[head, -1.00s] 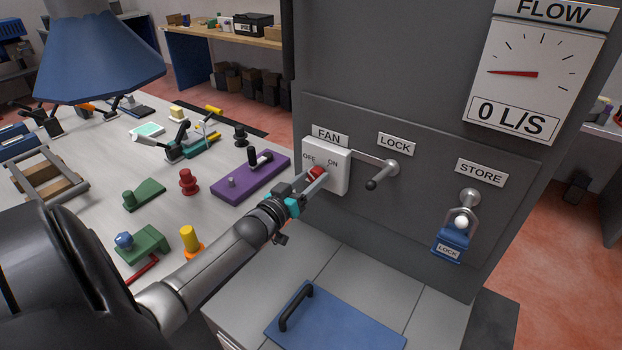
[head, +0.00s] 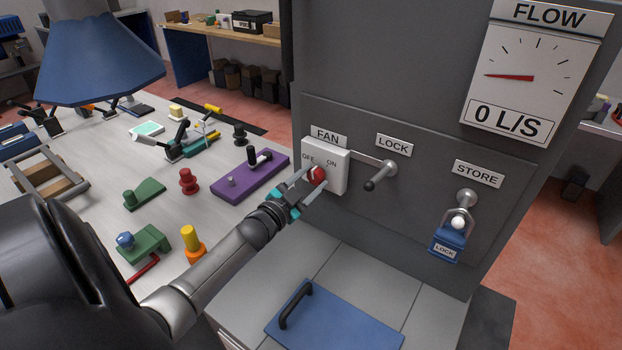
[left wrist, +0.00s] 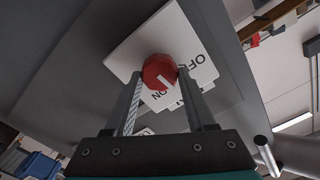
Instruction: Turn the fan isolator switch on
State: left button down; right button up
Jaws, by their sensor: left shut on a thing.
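The fan isolator switch is a white box (head: 338,181) on the grey panel, under a FAN label (head: 328,136) and marked OFF and ON. Its round red knob (head: 318,175) has a white mark, clear in the left wrist view (left wrist: 160,70). There the mark points down-right, towards the side with the lettering; I cannot tell exactly which word it meets. My left gripper (head: 314,180) is shut on the knob, one finger on each side. It also shows in the left wrist view (left wrist: 159,76). My right gripper is out of view.
Right of the switch are a LOCK lever (head: 380,176) and a STORE hook with a blue padlock (head: 447,242). The FLOW gauge (head: 508,85) reads 0 L/S. A blue lid with a black handle (head: 335,322) lies below. Several fixtures stand on the left table (head: 90,160).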

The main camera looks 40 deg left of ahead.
pick_arm(q)
jog(key=m, duration=0.3)
jog(key=shift+m, duration=0.4)
jog(key=m+b, duration=0.1)
jog(key=m, duration=0.3)
jog(key=shift+d+f+m, duration=0.1)
jog(key=shift+f+m, duration=0.05)
jog(key=shift+m, duration=0.15)
jog(key=shift+c, duration=1.2)
grip_release()
jog(key=shift+s, duration=0.1)
jog(key=s+d, duration=0.1)
jog(key=s, duration=1.4)
jog(key=shift+d, duration=0.35)
